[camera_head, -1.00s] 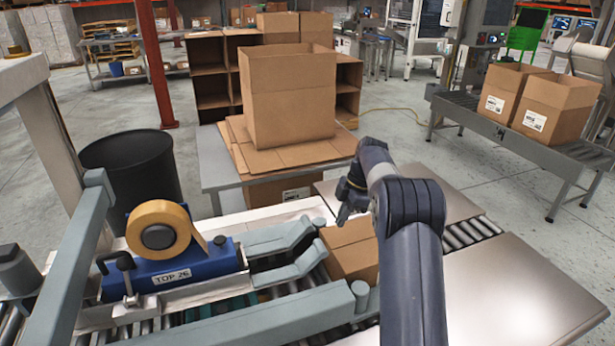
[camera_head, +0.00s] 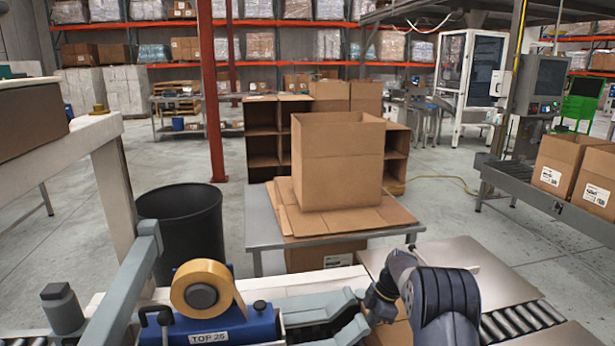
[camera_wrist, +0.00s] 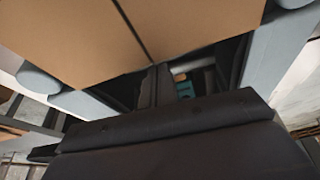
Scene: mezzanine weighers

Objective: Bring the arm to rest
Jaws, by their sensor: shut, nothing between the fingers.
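My arm reaches in from the bottom right of the head view, bent over the taping machine's conveyor. Its wrist end hangs above a closed carton (camera_head: 391,334) that lies between the machine's side guides. In the wrist view my gripper (camera_wrist: 154,86) points at this carton (camera_wrist: 190,25), whose top seam runs down the picture. The dark fingers are together with nothing between them. I cannot tell how wide the gap between fingertips and carton is. The gripper's fingers are not clear in the head view.
The blue tape head with its tan roll (camera_head: 202,286) stands left of the arm. A grey table (camera_head: 262,226) with a large open carton (camera_head: 338,165) is ahead. A black bin (camera_head: 185,232) is at left. A steel plate (camera_head: 455,262) and rollers lie right.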

